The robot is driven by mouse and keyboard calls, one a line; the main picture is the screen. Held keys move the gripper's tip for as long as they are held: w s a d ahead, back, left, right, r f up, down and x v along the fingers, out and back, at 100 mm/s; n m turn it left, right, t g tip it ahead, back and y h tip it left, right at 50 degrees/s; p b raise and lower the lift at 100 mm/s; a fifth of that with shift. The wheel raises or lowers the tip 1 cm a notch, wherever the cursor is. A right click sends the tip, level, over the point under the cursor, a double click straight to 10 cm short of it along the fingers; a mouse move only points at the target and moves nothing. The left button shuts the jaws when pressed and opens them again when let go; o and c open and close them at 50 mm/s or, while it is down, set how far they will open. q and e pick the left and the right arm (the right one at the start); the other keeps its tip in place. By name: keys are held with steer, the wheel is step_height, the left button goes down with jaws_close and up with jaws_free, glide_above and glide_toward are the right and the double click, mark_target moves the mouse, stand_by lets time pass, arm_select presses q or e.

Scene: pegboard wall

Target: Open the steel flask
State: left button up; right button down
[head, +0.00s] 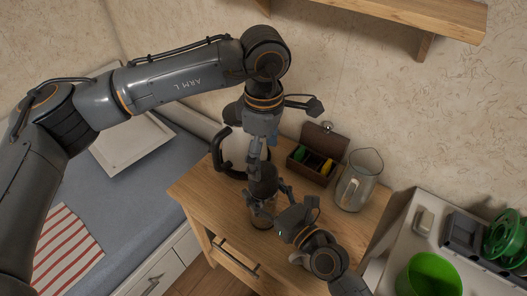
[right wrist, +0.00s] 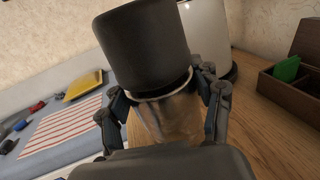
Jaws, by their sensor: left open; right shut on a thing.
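The steel flask stands upright on the wooden table, its dark cap (head: 262,179) on top. In the right wrist view the wide black cap (right wrist: 142,45) sits on the shiny steel body (right wrist: 170,118). My right gripper (head: 264,205) is shut on the flask body below the cap, its fingers on both sides. My left gripper (head: 257,155) comes down from above and is open, just over the cap. The head view does not clearly show whether its fingers touch the cap. My grippers partly hide the flask in the head view.
A white jug with a black handle (head: 223,150) stands close behind the flask. A green bucket (head: 422,276) is on the white cabinet. A wall shelf (head: 425,12) hangs above.

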mark_target(264, 171)
arm_select(q)
steer(key=m, duration=0.2)
steer(key=shift+m, duration=0.4)
steer(key=shift+f, duration=0.1)
step_height(264, 171, down, 8)
steer(key=shift+r, duration=0.15)
steer(key=c, duration=1.2)
steer(key=n, duration=0.4)
steer(key=shift+n, duration=0.3)
steer(key=n, duration=0.4)
steer(key=shift+n, duration=0.3)
